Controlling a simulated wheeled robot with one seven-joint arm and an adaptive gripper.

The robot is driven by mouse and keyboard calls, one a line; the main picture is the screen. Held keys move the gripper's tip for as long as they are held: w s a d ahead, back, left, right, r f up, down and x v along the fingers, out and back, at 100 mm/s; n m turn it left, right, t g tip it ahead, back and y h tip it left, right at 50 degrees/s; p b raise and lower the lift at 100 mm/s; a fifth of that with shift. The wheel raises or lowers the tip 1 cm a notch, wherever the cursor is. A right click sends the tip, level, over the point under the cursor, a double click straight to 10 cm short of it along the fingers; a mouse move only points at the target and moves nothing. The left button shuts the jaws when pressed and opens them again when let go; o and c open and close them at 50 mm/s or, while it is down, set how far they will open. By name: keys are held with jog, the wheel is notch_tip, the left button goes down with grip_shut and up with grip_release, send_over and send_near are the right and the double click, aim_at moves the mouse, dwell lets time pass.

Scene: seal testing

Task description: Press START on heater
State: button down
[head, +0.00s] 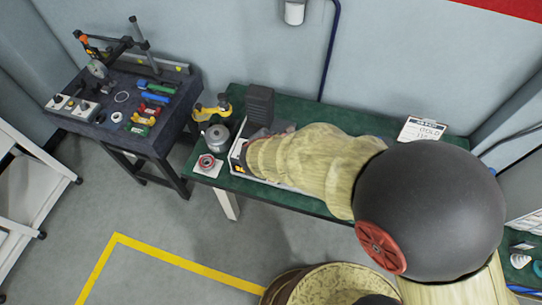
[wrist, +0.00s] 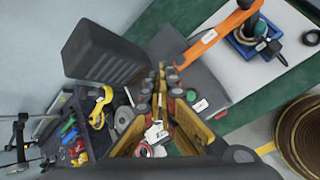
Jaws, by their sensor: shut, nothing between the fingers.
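The heater, a grey box, shows in the wrist view (wrist: 205,78) behind my fingers. It has a green button (wrist: 191,95), a dark reddish one close by and small white labels whose text I cannot read. A dark ribbed block (wrist: 100,55) stands beside it; it also shows in the head view (head: 260,105). My gripper (wrist: 161,70) is shut and empty, its yellow fingers in front of the heater's button side. I cannot tell whether the tips touch it. In the head view my sleeved arm hides most of the heater and the gripper.
The heater stands on a green bench (head: 370,120). A metal pot (head: 217,137), a yellow tool (head: 211,109) and a red ring (head: 206,162) are near its left end. A dark tool table (head: 165,135) stands left.

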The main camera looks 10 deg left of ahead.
notch_tip(320, 180, down, 7)
jog(key=b, duration=0.5)
jog(key=shift+f, duration=0.15)
jog(key=shift+f+b, duration=0.5)
jog(key=shift+b, duration=0.25)
jog(key=shift+f, duration=0.15)
dwell(0.5)
jog(key=shift+f+b, duration=0.25)
jog(key=shift+b, duration=0.4)
jog(key=shift+f+b, duration=0.35)
jog(key=shift+b, duration=0.1)
dwell(0.4)
jog(key=shift+r, duration=0.1)
dwell(0.4)
jog(key=shift+r+p, duration=0.45)
jog(key=shift+r, duration=0.25)
